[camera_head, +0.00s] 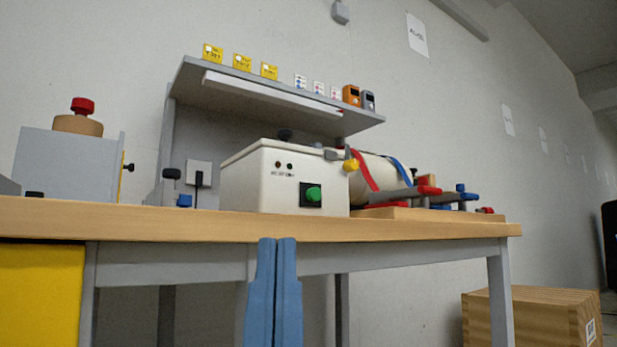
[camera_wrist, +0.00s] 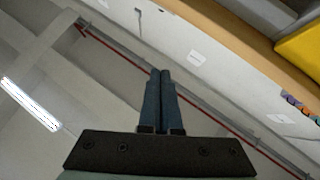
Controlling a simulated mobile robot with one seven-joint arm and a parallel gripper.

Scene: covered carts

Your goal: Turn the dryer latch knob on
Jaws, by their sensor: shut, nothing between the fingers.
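A white box-shaped machine (camera_head: 240,187), which may be the dryer, stands on the wooden bench in the head view. A round green knob (camera_head: 313,194) sits on a black square plate on its front. A yellow knob (camera_head: 351,165) on a grey bracket is at its upper right corner. I cannot tell which knob is the latch knob, nor its turn position. My gripper (camera_head: 277,243) has blue fingers, pressed together and empty, pointing up in front of the bench edge, below and left of the green knob. The wrist view also shows the shut fingers (camera_wrist: 160,75), but neither knob.
The bench edge (camera_head: 400,230) runs behind my fingers. Clamps with red handles (camera_head: 428,187) stand right of the machine. A grey block with a red knob (camera_head: 83,106) is at left. A shelf (camera_head: 270,93) hangs above. A wooden crate (camera_head: 530,318) is at lower right.

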